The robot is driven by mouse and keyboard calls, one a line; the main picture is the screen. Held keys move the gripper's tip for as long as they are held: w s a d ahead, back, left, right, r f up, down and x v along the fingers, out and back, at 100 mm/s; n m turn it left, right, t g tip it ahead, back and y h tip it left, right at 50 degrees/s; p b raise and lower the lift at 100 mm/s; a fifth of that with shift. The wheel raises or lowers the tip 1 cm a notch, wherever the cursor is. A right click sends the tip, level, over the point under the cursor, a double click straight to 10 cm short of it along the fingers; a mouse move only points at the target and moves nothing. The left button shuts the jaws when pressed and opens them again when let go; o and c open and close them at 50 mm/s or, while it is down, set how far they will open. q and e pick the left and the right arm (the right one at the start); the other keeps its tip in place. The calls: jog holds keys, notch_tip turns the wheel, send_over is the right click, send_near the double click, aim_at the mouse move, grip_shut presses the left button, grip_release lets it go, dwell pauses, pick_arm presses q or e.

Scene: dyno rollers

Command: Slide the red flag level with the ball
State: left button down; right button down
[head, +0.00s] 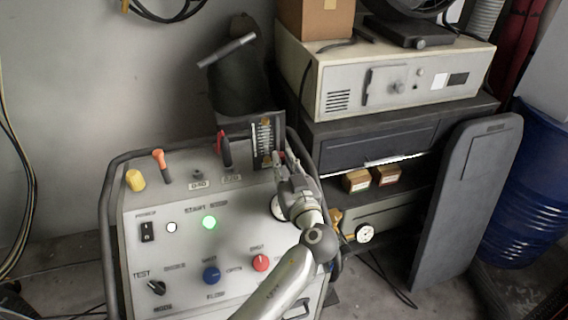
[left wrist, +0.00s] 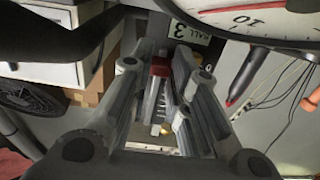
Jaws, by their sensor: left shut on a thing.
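The flow meter (head: 264,136), a dark upright frame with a pale scale, stands at the back right of the grey console. My left gripper (head: 277,158) reaches its lower right side. In the left wrist view the small red flag (left wrist: 160,66) sits between the fingertips of my left gripper (left wrist: 163,72), which is shut on it. The scale (left wrist: 153,100) runs away behind the flag. I cannot pick out the ball for sure; gold-coloured parts show near the far end of the tube. My right gripper is not in view.
The console (head: 190,240) carries a red lever (head: 224,150), an orange lever (head: 159,158), a yellow knob (head: 135,180), a lit green button (head: 209,222), and blue and red knobs. A round gauge (left wrist: 262,18) is close to the gripper. A shelf with boxes stands right.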

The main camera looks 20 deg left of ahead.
pick_arm(q)
jog(key=shift+r, duration=1.55)
jog(key=c, duration=1.4)
grip_release()
jog(key=shift+o, duration=0.2)
